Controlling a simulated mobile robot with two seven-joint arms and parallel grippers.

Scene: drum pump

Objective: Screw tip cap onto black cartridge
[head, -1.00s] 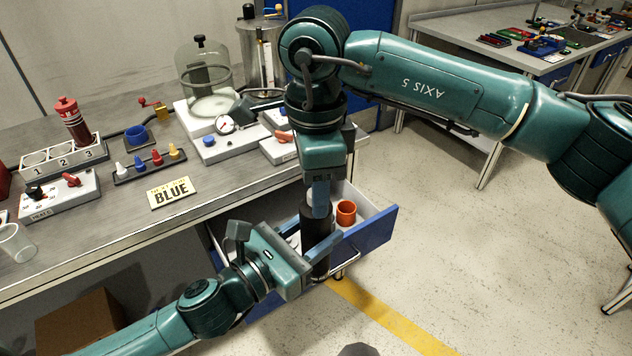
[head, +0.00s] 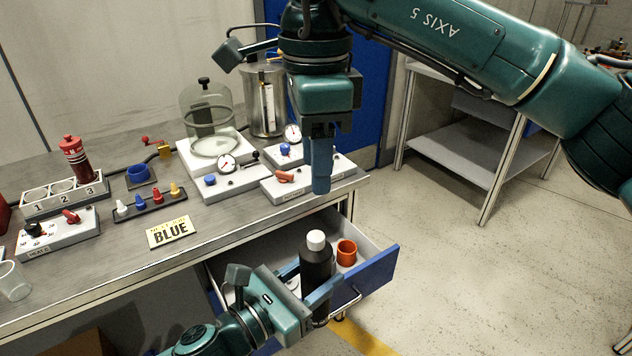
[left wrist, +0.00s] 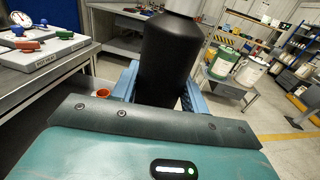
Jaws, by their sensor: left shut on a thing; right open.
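The black cartridge (head: 316,262) stands upright in my left gripper (head: 318,288), whose blue fingers are shut around its lower part, in front of the open drawer. A white cap (head: 316,240) sits on top of the cartridge; its thread is hidden. In the left wrist view the cartridge (left wrist: 168,60) is between the two blue fingers, and its top is cut off by the picture edge. My right gripper (head: 321,188) points down above the cartridge, apart from the cap. It is open and empty, its fingers seen nearly edge on.
The open drawer (head: 375,268) holds an orange cup (head: 347,252). Floor to the right is clear.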

